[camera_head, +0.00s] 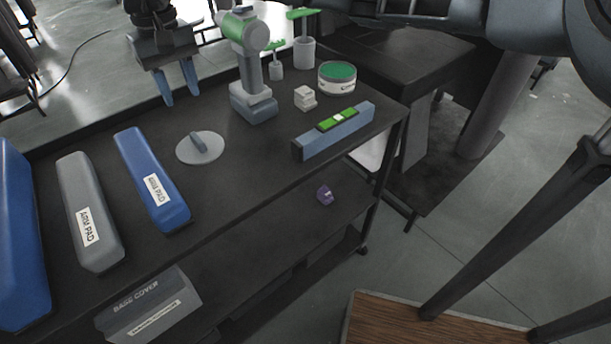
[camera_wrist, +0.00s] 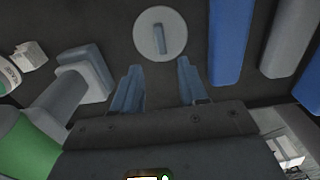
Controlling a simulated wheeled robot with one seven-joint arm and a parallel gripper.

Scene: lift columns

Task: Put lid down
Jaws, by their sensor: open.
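The lid (camera_head: 201,148) is a round pale-grey disc with a raised bar handle. It lies flat on the dark top shelf of the cart, between the blue arm pad and the green-and-grey tool. In the wrist view the lid (camera_wrist: 160,34) is at the top middle, its handle upright in the picture. My gripper (camera_head: 179,97) has two blue fingers pointing down, above the far side of the cart. In the wrist view my gripper (camera_wrist: 159,72) is open and empty, with its fingertips apart from the lid.
A blue arm pad (camera_head: 150,180) and a grey one (camera_head: 90,213) lie left of the lid. The upright green-and-grey tool (camera_head: 246,65), a green-topped tin (camera_head: 337,77) and a blue bar (camera_head: 335,130) are to the right. Bare shelf lies around the lid.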

